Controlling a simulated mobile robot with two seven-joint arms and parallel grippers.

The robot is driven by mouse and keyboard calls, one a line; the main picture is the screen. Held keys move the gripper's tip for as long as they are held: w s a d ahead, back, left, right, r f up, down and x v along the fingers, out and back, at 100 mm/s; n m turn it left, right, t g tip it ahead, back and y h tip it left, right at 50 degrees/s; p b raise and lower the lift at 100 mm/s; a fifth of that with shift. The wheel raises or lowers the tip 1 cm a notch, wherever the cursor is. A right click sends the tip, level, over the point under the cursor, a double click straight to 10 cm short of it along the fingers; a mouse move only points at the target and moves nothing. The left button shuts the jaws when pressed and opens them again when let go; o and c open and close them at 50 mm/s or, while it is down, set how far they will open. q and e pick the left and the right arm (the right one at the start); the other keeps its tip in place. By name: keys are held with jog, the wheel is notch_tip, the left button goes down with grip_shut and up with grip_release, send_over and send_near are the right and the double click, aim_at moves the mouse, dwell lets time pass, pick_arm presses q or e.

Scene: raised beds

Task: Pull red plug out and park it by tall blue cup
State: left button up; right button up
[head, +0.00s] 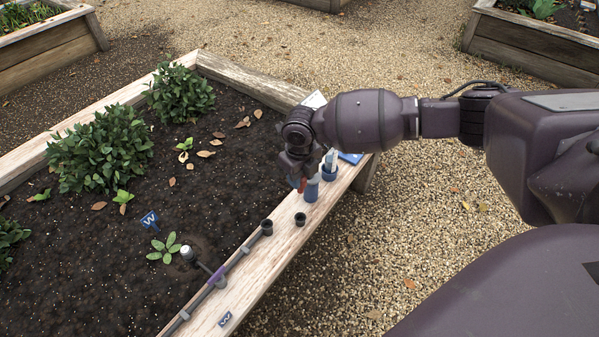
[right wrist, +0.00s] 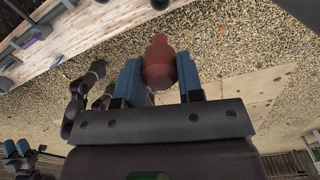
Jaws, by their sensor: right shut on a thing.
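The red plug (head: 302,186) is held between the blue fingers of my right gripper (head: 304,183), above the bed's wooden rim. In the right wrist view the plug (right wrist: 159,62) sits between both fingertips, with only gravel and wood behind it. Whether plug and cup touch is unclear. Two blue fingers at the lower left of the right wrist view look like my left gripper (right wrist: 18,149); their opening is too small to judge.
Plants and soil lie left; gravel lies right.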

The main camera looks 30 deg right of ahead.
aim_at(300, 192)
jog(key=shift+f+b, duration=1.45)
jog(key=shift+f, duration=2.5)
pick_arm(q)
jog(key=shift+w+d+f+m+t+b, duration=0.35)
jog(key=shift+w+m+b, duration=0.15)
jog(key=shift+w+b, duration=0.1)
pick_arm(e)
notch_tip(300, 192, down, 3)
jog(key=shift+r, duration=0.1)
pick_arm(q)
jog(key=shift+r, duration=0.15)
